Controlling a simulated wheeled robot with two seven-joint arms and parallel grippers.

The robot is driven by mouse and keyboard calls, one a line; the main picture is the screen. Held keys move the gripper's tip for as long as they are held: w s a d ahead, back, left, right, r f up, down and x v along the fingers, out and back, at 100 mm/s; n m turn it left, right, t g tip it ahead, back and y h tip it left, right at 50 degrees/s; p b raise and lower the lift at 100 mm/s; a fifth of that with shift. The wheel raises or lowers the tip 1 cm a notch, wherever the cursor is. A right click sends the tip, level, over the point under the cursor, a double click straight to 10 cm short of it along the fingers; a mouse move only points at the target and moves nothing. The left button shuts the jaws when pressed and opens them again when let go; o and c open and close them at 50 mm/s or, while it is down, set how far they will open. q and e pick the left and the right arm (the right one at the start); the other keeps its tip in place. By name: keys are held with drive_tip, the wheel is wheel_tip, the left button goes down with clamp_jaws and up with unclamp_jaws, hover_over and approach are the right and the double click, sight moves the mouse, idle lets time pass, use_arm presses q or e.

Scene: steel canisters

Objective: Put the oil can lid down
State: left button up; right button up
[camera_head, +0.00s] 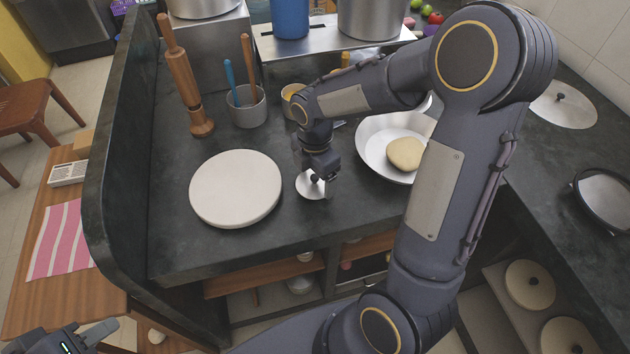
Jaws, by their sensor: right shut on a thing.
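The oil can lid (309,188) is a small round steel disc with a dark knob, near the front of the dark counter. My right gripper (318,177) points down from above and is shut on its knob. The lid looks low over or on the counter; I cannot tell whether it touches. My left gripper (88,338) is at the bottom left corner, partly cut off, away from the counter; its jaw opening is unclear. I cannot pick out the oil can for certain.
A round white board (236,188) lies left of the lid. A white bowl with dough (405,153) is to the right. A grey cup with utensils (247,107) and a wooden press (184,80) stand behind. Bare counter shows before the lid.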

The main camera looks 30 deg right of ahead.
sight(315, 177)
drive_tip(key=shift+f, duration=1.25)
drive_tip(key=shift+f, duration=0.1)
drive_tip(key=shift+f, duration=0.15)
drive_tip(key=o, duration=0.9)
drive_tip(key=shift+r, duration=0.6)
wheel_tip(315, 177, up, 11)
drive_tip(key=shift+s+r+p, duration=0.1)
drive_tip(key=shift+p, duration=0.45)
drive_tip(key=s+a+r+m+t+y, duration=0.2)
drive_tip(key=s+m, duration=0.6)
drive_tip(key=m, duration=0.2)
drive_tip(key=s+a+r+m+t+y, duration=0.1)
drive_tip(key=s+a+m+t, duration=0.1)
drive_tip(key=s+m, duration=0.7)
drive_tip(key=shift+a+r+m+t+y+p, duration=0.15)
drive_tip(key=shift+r+m+t+y+p, duration=0.25)
drive_tip(key=shift+m+t, duration=0.6)
